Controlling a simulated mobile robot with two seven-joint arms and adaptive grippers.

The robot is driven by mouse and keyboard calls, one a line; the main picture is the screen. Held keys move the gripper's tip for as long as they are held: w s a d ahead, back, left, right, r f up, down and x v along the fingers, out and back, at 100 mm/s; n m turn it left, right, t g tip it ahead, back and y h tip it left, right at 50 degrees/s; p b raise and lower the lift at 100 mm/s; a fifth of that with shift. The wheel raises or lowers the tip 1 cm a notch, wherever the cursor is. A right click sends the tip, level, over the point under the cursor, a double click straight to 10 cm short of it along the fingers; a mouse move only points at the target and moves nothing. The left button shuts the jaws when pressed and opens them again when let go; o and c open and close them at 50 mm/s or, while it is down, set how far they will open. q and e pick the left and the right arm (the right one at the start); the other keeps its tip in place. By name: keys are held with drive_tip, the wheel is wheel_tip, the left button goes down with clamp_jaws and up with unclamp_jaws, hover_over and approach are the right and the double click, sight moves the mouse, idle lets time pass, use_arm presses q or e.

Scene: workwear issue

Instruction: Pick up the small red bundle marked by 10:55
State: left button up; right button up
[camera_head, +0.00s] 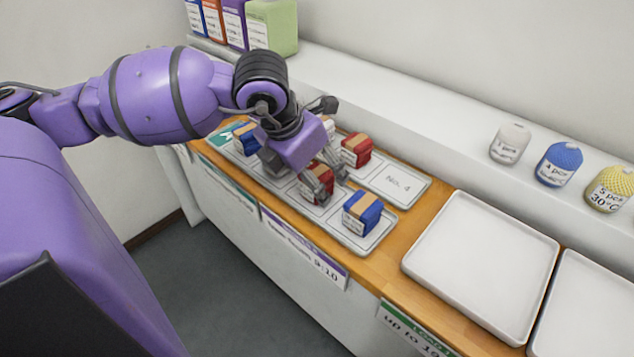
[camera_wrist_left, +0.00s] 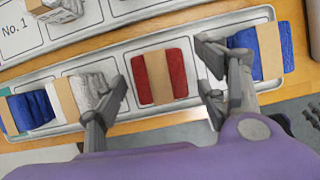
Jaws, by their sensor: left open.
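A small red bundle (camera_head: 312,188) with a tan band sits in a compartment of the long front tray (camera_head: 378,240). It also shows in the left wrist view (camera_wrist_left: 178,70), upright on the tray. My left gripper (camera_head: 331,184) is open above the front tray, and in the left wrist view its fingers (camera_wrist_left: 163,72) stand on either side of this bundle, with a gap on each side. A second red bundle (camera_head: 356,150) sits in the back tray (camera_head: 415,190). I cannot read a 10:55 mark on either. My right gripper is not in view.
A blue bundle (camera_head: 363,212) stands beside the red one; a white (camera_wrist_left: 92,92) and another blue (camera_head: 245,138) are on its other side. Two empty white trays (camera_head: 490,262) (camera_head: 590,310) lie right. A shelf behind holds yarn-like rolls (camera_head: 559,164) and boxes (camera_head: 272,28). A front label reads 9:10.

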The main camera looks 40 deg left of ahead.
use_arm(q)
drive_tip(key=shift+x, duration=0.95)
drive_tip(key=shift+r, duration=0.1)
drive_tip(key=c, duration=1.2)
drive_tip(key=shift+c, duration=0.2)
